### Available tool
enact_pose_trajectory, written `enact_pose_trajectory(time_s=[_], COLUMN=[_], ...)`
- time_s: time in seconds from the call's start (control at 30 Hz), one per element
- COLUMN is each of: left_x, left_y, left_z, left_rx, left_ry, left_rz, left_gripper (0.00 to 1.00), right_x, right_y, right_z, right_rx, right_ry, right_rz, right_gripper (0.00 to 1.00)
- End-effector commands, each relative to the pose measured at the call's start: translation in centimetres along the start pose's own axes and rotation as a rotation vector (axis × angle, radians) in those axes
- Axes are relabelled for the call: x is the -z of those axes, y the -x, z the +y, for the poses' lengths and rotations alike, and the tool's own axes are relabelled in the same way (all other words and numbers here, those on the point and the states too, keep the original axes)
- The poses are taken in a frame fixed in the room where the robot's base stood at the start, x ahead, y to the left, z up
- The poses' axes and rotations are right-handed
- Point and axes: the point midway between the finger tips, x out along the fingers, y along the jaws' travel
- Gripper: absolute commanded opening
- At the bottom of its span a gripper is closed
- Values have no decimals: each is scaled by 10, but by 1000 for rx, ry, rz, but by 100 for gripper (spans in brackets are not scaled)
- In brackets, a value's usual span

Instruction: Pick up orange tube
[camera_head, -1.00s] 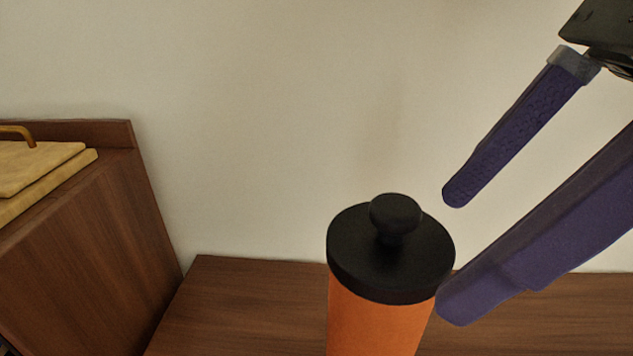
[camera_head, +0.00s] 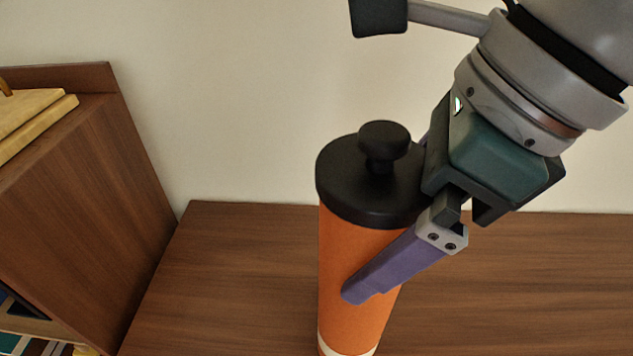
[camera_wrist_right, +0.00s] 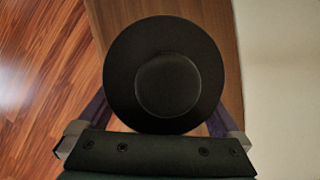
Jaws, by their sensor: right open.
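The orange tube (camera_head: 350,265) stands upright on a brown wooden shelf top, with a black lid and round black knob. My right gripper (camera_head: 372,270) reaches it from the upper right, with one purple finger in front of the tube and the other mostly hidden behind it. The gripper is open around the tube, just below the lid. In the right wrist view the tube's black lid (camera_wrist_right: 166,75) fills the middle, between the two purple fingers (camera_wrist_right: 157,122), and hides their tips. My left gripper is not in view.
The wooden shelf top (camera_head: 235,270) has free room left and right of the tube. A taller wooden cabinet (camera_head: 80,190) stands at the left with a light wooden board (camera_head: 35,120) on it. Books show at the lower left. A pale wall is behind.

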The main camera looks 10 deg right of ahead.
Motion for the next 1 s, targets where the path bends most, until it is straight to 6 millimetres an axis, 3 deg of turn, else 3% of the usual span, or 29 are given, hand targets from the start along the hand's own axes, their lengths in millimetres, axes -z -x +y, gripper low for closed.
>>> enact_pose_trajectory(time_s=[0.13,1.0], left_x=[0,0], left_y=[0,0], left_z=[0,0], left_rx=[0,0], left_ry=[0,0], left_rz=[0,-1], left_gripper=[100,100], right_x=[0,0], right_y=[0,1], right_z=[0,0], right_rx=[0,0], right_ry=[0,0], right_rz=[0,-2], right_gripper=[98,0])
